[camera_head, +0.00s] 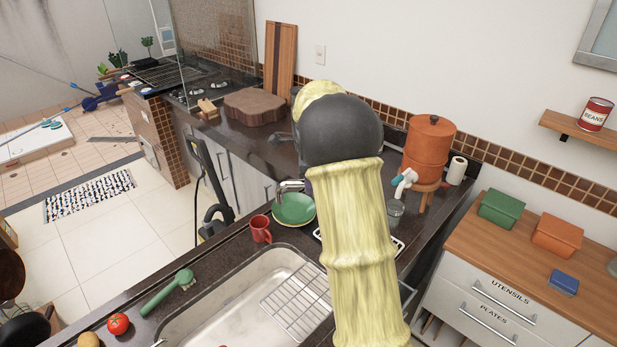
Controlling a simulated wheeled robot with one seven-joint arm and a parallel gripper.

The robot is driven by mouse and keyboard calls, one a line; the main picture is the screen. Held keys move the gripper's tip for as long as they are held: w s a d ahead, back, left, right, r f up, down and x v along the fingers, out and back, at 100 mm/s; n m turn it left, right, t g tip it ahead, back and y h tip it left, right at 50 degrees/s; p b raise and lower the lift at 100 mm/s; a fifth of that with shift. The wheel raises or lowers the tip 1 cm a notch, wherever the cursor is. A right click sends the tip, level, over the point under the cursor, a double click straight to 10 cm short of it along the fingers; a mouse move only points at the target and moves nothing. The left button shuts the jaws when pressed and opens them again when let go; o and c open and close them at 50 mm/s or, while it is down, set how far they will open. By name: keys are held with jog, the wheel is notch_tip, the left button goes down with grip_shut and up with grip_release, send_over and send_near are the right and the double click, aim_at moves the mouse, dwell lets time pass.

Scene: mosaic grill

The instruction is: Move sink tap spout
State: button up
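The sink basin (208,325) is a pale metal tub set in the dark counter at the bottom centre. A short silver piece (291,185) sticks out to the left from behind my arm, above the green bowl. It looks like the end of the tap spout, but I cannot be sure. The rest of the tap is hidden. My pale yellow arm with its dark round joint rises through the middle of the view and covers the area behind the sink. I cannot make out my gripper or its fingers; they seem hidden behind the arm.
A green bowl (294,210) and red mug (260,229) stand behind the sink. A wire rack (297,303) lies across the basin's right side. A glass (396,211) and a clay water filter (428,146) stand right of my arm. A green brush (166,293) lies left.

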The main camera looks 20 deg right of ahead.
jog(key=shift+r, duration=0.1)
jog(key=s+a+r+b, duration=0.1)
jog(key=s+r+b, duration=0.1)
jog(key=r, duration=1.4)
jog(key=shift+s+r+b, duration=0.4)
jog(key=shift+s, duration=0.2)
jog(key=shift+a+f, duration=0.1)
jog(key=s+a+f+n+b, duration=0.1)
jog(key=s+a+f+n, duration=0.4)
jog(key=s+f+n, duration=0.6)
jog(key=s+a+f+n, duration=0.5)
jog(key=s+f+n, duration=0.6)
jog(key=s+f, duration=0.2)
notch_tip(320, 180, down, 2)
jog(key=shift+f+t+y+b, duration=0.1)
jog(key=shift+t+y+b, duration=0.2)
jog(key=shift+y+b, duration=0.1)
